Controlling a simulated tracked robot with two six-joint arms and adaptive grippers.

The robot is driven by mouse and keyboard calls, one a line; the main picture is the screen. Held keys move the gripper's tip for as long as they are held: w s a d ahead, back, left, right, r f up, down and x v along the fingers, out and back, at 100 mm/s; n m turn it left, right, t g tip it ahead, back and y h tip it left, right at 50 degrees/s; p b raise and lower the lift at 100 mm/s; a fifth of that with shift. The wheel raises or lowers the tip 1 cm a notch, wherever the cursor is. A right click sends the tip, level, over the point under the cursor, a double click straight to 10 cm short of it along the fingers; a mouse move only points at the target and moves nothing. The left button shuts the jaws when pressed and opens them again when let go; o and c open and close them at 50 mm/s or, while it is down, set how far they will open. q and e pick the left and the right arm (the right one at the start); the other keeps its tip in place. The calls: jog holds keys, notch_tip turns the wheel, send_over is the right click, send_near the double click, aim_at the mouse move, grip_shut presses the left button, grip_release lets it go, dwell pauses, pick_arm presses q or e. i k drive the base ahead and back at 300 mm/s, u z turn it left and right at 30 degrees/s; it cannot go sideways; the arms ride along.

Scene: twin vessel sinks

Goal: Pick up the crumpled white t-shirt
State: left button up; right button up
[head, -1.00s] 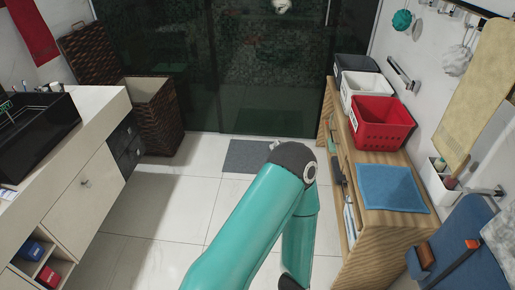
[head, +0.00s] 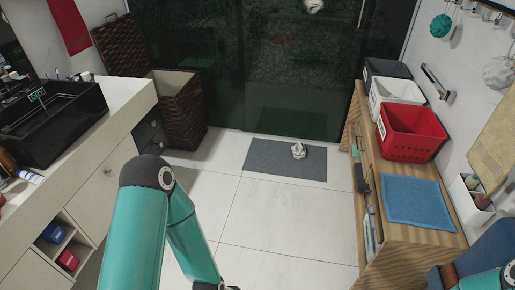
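A small crumpled white cloth, the t-shirt (head: 298,151), lies on the right part of the grey floor mat (head: 262,160) in front of the dark glass door. It is in full view and nothing touches it but the mat. One teal arm of mine rises from the bottom left of the head view, bends at a dark elbow, and runs down out of the bottom edge. Its gripper is out of frame, and my other gripper is not seen either.
A tall brown wicker hamper (head: 178,108) stands left of the mat. A counter with a black sink (head: 55,122) is on the left. A wooden bench (head: 418,233) with a red basket (head: 411,133) and blue towel (head: 418,201) is on the right. The tiled floor between is clear.

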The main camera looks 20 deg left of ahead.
aim_at(298, 150)
jog(key=u, duration=0.15)
jog(key=k, duration=0.9)
jog(key=u, duration=0.15)
jog(key=i, duration=2.9)
jog(key=u, duration=0.2)
